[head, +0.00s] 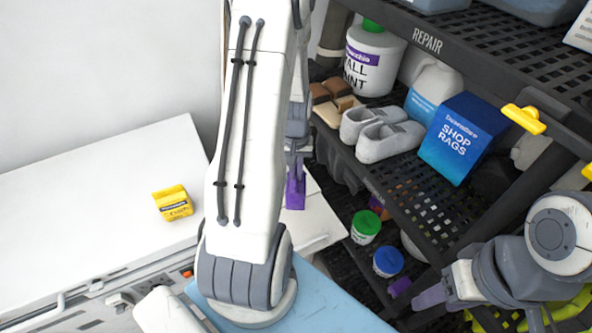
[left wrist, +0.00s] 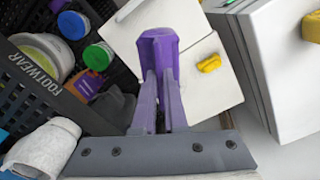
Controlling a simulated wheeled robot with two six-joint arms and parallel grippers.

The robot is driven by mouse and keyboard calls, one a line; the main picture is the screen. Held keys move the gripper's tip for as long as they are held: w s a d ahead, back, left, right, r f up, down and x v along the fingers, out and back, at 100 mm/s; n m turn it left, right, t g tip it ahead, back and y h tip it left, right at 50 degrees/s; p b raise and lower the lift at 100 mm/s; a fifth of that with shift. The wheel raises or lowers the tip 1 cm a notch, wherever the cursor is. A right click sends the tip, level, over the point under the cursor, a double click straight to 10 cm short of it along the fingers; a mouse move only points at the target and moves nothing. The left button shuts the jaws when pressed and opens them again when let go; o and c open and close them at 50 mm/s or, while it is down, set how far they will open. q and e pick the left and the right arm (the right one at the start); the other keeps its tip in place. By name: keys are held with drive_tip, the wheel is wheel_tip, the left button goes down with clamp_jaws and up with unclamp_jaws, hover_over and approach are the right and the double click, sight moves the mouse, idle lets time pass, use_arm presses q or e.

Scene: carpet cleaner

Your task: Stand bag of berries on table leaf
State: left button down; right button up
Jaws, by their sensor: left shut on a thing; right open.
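My left gripper (left wrist: 157,105) is shut on a purple thing, likely the bag of berries (left wrist: 158,46), which stands out past its fingertips. In the head view the purple bag (head: 295,191) hangs below my left arm, in front of a white panel, likely the table leaf (head: 316,222). The white leaf also shows behind the bag in the left wrist view (left wrist: 205,92). I cannot tell whether the bag touches it. My right gripper (head: 432,297) is open at the lower right, partly out of frame, with nothing seen in it.
A yellow box (head: 173,203) sits on a white top at left. A small yellow thing (left wrist: 209,63) lies on the white leaf. A black shelf (head: 430,190) at right holds grey shoes (head: 383,134), a blue rag box (head: 464,138) and a paint tub (head: 372,62). Several lidded jars stand low.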

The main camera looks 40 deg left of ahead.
use_arm(q)
drive_tip(key=shift+f+b, duration=4.4)
drive_tip(key=shift+f, duration=1.95)
drive_tip(key=shift+f+b, duration=0.4)
drive_tip(key=shift+f, duration=0.2)
drive_tip(key=shift+c, duration=1.6)
unclamp_jaws()
drive_tip(key=shift+r+p, duration=3.05)
drive_tip(key=shift+r, duration=0.5)
